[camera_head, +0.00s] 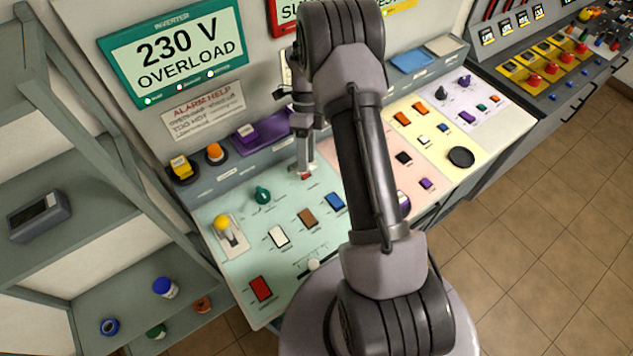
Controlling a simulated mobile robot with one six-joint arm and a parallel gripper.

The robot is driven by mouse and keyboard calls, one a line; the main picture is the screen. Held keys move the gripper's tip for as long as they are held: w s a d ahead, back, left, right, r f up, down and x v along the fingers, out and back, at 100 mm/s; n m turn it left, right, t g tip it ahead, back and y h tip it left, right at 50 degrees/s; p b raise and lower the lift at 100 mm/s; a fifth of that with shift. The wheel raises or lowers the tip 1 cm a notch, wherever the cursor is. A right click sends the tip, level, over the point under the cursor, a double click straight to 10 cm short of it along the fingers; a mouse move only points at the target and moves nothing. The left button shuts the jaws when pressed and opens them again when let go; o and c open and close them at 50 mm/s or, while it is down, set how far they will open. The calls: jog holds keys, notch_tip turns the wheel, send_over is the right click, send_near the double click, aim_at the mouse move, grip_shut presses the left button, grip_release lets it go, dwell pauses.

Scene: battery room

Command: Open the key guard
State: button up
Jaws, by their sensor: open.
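My gripper (304,168) points down over the back of the pale green section of the control desk (325,240). Its jaws are open, and its fingertips are close to a small red part (306,175) on the panel. That part is mostly hidden by the fingers, and I cannot tell if they touch it. I cannot clearly pick out the key guard; the small red part may belong to it. A dark green knob (262,195) sits to the left of the gripper.
A yellow-knobbed lever (222,223), a white rocker (278,236), a brown rocker (307,217), a blue rocker (334,201) and a red switch (261,289) surround the area. A purple block (262,128) stands on the back ledge. A shelf rack (90,200) stands left. My arm hides the desk's middle.

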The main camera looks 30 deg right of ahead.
jog(key=s+a, duration=0.2)
jog(key=s, duration=0.7)
jog(key=shift+s+a+r, duration=0.35)
jog(key=shift+a+r, duration=0.05)
jog(key=shift+r, duration=0.05)
